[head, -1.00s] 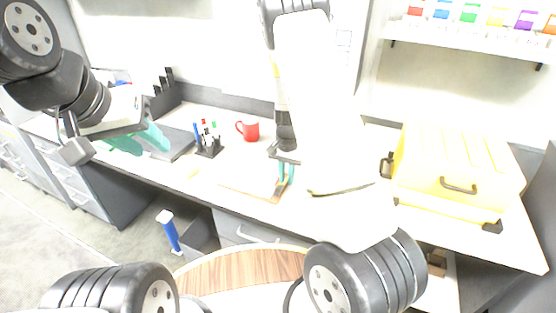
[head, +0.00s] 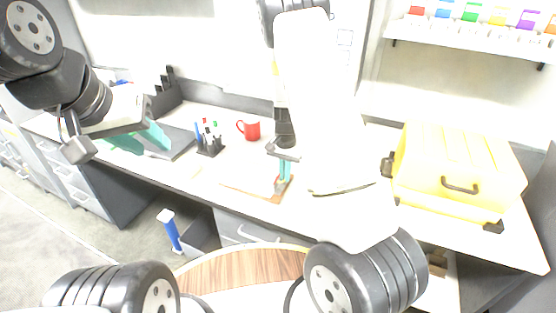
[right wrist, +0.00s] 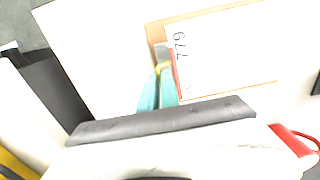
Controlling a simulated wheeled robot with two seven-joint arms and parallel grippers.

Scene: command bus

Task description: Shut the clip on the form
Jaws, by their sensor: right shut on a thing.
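The clipboard (head: 230,186) is a thin brown board lying flat on the desk. In the right wrist view, it (right wrist: 158,32) carries a white form (right wrist: 225,50) printed with large digits. A clip with a red bar (right wrist: 175,72) and a yellow part (right wrist: 162,66) sits at the form's edge. My right gripper (head: 282,189) points down at the board's right end. Its teal fingertips (right wrist: 158,85) are close together at the clip and shut on it; the exact contact is partly hidden. My left gripper (head: 142,140) is open and empty above the left part of the desk.
A pen holder (head: 209,147) with several pens and a red mug (head: 249,129) stand behind the clipboard. A yellow case (head: 455,170) stands at the right. A thin dark strip (head: 343,190) lies between it and the clipboard. The desk's front edge is close to the board.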

